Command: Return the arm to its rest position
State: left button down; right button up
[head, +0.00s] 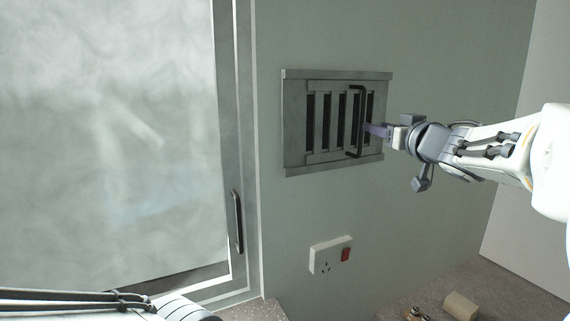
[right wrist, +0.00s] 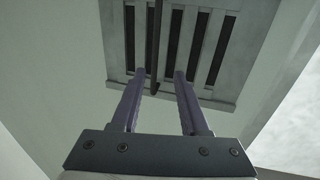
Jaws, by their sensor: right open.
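My right gripper (head: 374,130) is open at the wall vent, its purple fingers close to the black handle. In the right wrist view the two fingers (right wrist: 160,73) stand apart, with the end of the dark handle (right wrist: 156,60) showing between their tips. Nothing is seen gripped; I cannot tell whether the tips reach around the handle or stop short. The vent (head: 295,130) is a grey slatted panel in top and bottom rails, with the upright handle (head: 362,105) on its right part. My left arm shows at the lower left; its gripper is out of the picture.
A socket with a red switch (head: 330,256) is on the wall below the vent. A framed pane (head: 110,140) with a dark handle (head: 237,220) fills the left. A bench (head: 510,294) at the lower right holds a beige block (head: 460,306) and small brass-coloured items. The wall between is clear.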

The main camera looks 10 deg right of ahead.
jog(key=s+a+f+g+b, duration=0.1)
jog(key=s+a+f+g, duration=0.15)
jog(key=a+f, duration=0.4)
jog(key=s+a+f+g+h+b, duration=0.15)
jog(key=s+a+f, duration=0.25)
jog(key=f, duration=0.5)
jog(key=s+a+f+g, duration=0.3)
jog(key=a+f, duration=0.2)
jog(key=f, duration=0.3)
jog(key=s+a+f+n+g, duration=0.2)
jog(key=s+f, duration=0.3)
jog(key=s, duration=0.4)
jog(key=s+a+f+n+g+b, duration=0.1)
jog(key=s+a+f+n+g, duration=0.1)
jog(key=s+f+g, duration=0.3)
jog(key=s+a+f+n+g+b, duration=0.1)
jog(key=s+f, duration=0.5)
jog(key=s, duration=0.7)
jog(key=a+n+g, duration=0.1)
jog(key=a+g, duration=0.1)
jog(key=shift+g, duration=0.3)
jog(key=shift+w, duration=0.1)
